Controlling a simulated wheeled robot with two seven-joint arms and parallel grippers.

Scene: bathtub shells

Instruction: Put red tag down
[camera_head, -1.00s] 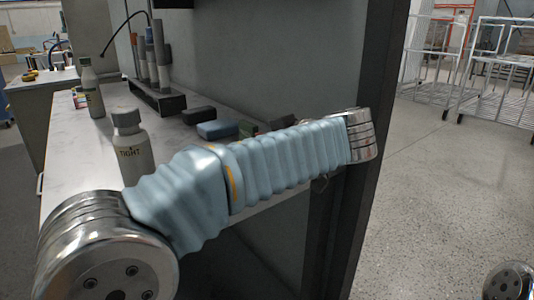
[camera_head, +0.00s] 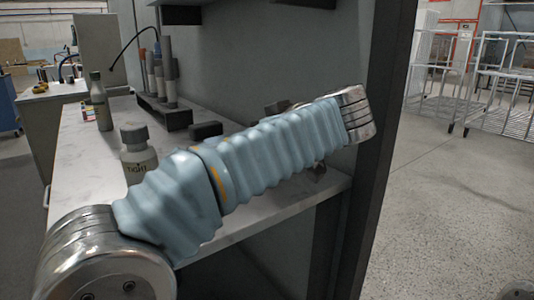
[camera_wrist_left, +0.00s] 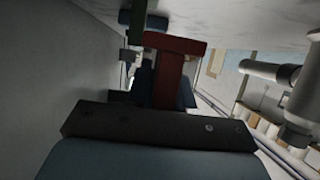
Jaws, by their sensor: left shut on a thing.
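The red tag (camera_wrist_left: 174,45) shows in the left wrist view as a red T-shaped piece. My left gripper (camera_wrist_left: 165,88) is shut on it; its dark fingers are partly hidden behind the dark bar of the wrist. In the head view the blue-sleeved left arm crosses in front of the bench (camera_head: 85,165). The left gripper and the tag are hidden there behind the arm. My right gripper is not in view.
A grey bottle (camera_head: 138,158) stands on the bench close to my left arm, with another bottle (camera_head: 101,103) farther back. Tubes stand in a dark rack (camera_head: 165,113) by the wall. Dark blocks (camera_head: 206,130) lie near the arm. White wire carts (camera_head: 500,90) stand right.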

